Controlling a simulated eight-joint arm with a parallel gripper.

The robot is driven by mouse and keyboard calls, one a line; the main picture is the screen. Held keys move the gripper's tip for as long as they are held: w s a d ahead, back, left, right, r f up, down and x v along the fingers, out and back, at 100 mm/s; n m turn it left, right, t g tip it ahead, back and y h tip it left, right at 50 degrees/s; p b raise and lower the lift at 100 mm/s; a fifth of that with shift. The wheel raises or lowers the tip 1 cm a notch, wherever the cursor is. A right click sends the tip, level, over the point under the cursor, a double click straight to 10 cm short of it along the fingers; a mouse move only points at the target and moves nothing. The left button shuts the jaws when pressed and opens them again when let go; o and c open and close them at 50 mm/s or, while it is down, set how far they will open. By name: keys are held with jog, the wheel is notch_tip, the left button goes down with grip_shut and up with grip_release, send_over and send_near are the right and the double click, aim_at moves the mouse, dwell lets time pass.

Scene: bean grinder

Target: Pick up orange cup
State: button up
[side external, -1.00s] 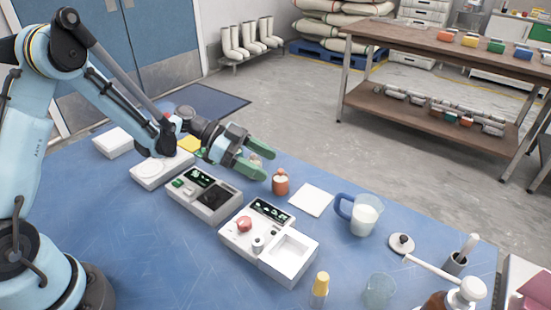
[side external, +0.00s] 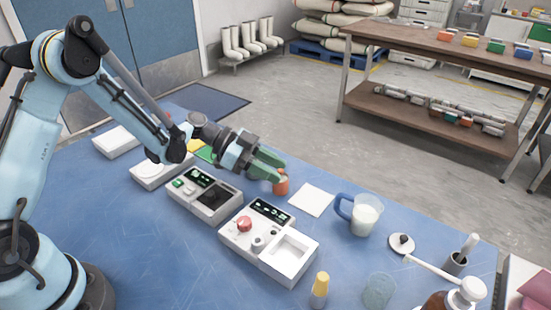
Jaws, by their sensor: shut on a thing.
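The small orange cup (side external: 282,187) stands on the blue table, left of a flat white square. My gripper (side external: 277,172), with green fingers, has come down to it from the left. The fingers are shut on the cup and cover its upper part and left side. The cup looks upright and at table height; whether its base touches the table is too small to tell.
A white device with a red knob (side external: 243,223) stands in front of the cup, with a grey-white device (side external: 204,194) left of it. A white square (side external: 312,199) lies to the right, then a blue-handled jug (side external: 364,214). A yellow-capped bottle (side external: 320,289) stands at the front.

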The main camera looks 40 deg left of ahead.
jog(key=shift+r, duration=0.2)
jog(key=shift+r, duration=0.55)
jog(key=s+d+r, duration=0.7)
jog(key=d+r, duration=0.2)
jog(key=s+d+r+m+g, duration=0.1)
jog(key=s+d+m+g, duration=0.35)
jog(key=s, duration=0.35)
jog(key=s+d+r+m+g, duration=0.1)
jog(key=s+d+m+g, duration=0.35)
jog(key=s, duration=0.35)
jog(key=w+a+f, duration=0.5)
jog(key=w+f, duration=0.1)
jog(key=w, duration=0.4)
jog(key=shift+a+f+g, duration=0.25)
jog(key=shift+f+g, duration=0.05)
jog(key=shift+f, duration=2)
jog(key=shift+f, duration=0.15)
